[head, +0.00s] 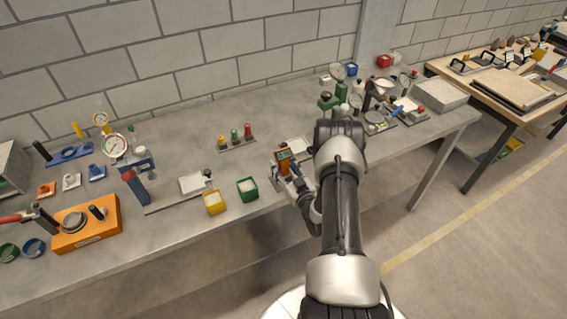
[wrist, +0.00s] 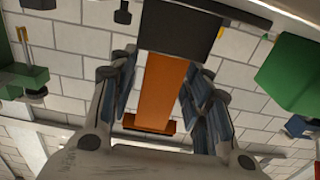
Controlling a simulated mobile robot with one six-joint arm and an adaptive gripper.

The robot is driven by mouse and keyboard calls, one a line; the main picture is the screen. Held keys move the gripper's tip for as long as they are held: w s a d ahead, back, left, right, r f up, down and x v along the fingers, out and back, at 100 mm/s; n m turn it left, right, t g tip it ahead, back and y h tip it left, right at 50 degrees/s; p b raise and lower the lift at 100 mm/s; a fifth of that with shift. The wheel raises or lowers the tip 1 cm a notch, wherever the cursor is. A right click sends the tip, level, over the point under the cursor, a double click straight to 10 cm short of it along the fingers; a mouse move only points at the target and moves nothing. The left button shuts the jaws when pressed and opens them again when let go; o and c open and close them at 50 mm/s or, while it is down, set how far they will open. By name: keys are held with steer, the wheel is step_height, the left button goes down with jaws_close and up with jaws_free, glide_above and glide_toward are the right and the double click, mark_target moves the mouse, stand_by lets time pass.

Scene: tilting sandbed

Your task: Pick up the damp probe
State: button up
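The damp probe (head: 284,161) seems to be the orange upright device with a dark face, near the front edge of the grey bench in the head view. In the wrist view its orange body (wrist: 160,85) runs between my fingers, with a dark block at the picture's top and an orange cross-piece below. My gripper (wrist: 160,75) is open, one finger on each side. Narrow gaps show between the fingers and the orange body. In the head view my gripper (head: 292,180) is low beside the probe, partly hidden by my arm.
A green box (head: 247,190) and a yellow box (head: 214,203) stand to the left. A rack of coloured knobs (head: 236,142) is behind. A pale tray (head: 296,149) lies just behind the probe. Gauges and a green device (head: 328,102) crowd the right. The back middle is clear.

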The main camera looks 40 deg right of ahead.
steer(key=c, duration=0.7)
steer(key=shift+r, duration=0.15)
step_height(320, 180, up, 26)
steer(key=p, duration=0.5)
